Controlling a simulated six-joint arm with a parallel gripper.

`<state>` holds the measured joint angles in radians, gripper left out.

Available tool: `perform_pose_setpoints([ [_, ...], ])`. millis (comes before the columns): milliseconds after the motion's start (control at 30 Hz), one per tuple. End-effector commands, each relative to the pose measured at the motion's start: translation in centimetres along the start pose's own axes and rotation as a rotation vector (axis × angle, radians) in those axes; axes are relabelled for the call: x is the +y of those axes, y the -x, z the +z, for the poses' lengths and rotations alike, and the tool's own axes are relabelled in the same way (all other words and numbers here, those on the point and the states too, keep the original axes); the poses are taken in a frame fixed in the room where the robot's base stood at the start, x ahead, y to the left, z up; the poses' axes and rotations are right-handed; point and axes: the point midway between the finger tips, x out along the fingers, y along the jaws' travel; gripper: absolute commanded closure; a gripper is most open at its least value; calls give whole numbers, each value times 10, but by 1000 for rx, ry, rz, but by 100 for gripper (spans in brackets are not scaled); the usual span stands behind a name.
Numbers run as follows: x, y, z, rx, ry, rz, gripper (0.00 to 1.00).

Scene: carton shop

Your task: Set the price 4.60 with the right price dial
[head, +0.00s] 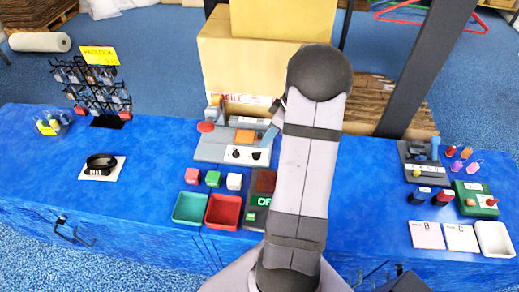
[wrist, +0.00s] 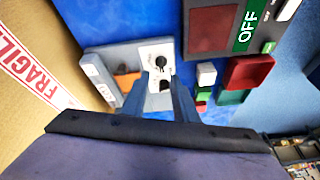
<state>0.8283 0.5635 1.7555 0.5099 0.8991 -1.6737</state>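The grey price device (head: 222,147) stands on the blue counter with a white panel bearing two black dials. In the head view the left dial (head: 236,153) and right dial (head: 256,155) sit side by side. In the wrist view, turned about a quarter, the right dial (wrist: 160,62) is the upper one and the left dial (wrist: 165,86) the lower. My gripper (wrist: 158,79) is open and empty; its fingertips show over the panel near the dials, with the left dial between them in the picture. Its height above the panel is unclear. The dial scale and price are unreadable.
A red display with a green OFF label (wrist: 247,27) stands beside the device. Green, red and white cubes (head: 234,181) and green and red trays (head: 223,212) lie in front. Cardboard boxes (head: 225,68) stand behind.

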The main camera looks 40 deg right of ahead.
Motion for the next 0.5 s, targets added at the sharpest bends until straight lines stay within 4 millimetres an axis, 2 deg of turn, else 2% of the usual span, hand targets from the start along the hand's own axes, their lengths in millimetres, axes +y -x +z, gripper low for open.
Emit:
perform_pose_setpoints([
  [100,-2,0,0,0,150,-7,73],
  [200,-2,0,0,0,229,-8,73],
  [500,-2,-2,0,0,278,-9,73],
])
